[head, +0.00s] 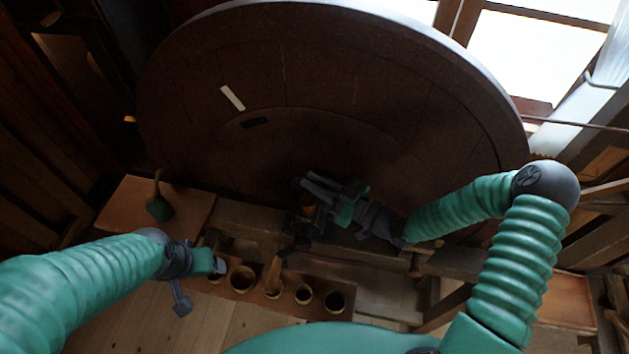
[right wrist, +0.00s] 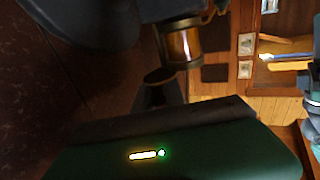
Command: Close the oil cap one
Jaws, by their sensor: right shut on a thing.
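A small amber oil cup with brass-coloured bands (right wrist: 182,45) shows in the right wrist view, beside my dark fingers. In the head view its amber body (head: 308,207) stands just below my right gripper (head: 309,188), on dark hardware in front of the big wheel. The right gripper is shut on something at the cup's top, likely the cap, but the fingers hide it. I cannot tell whether the cap is open. My left gripper (head: 217,265) hangs above the left end of the wooden rack, apart from the cup; its fingers are too dark and small to read.
A large dark round wheel (head: 330,90) fills the back. A wooden rack (head: 318,311) with several brass-rimmed holes lies in front; a wooden handle (head: 273,275) stands in one. A green oil can (head: 158,207) sits on a board at left. Bare planks lie front left.

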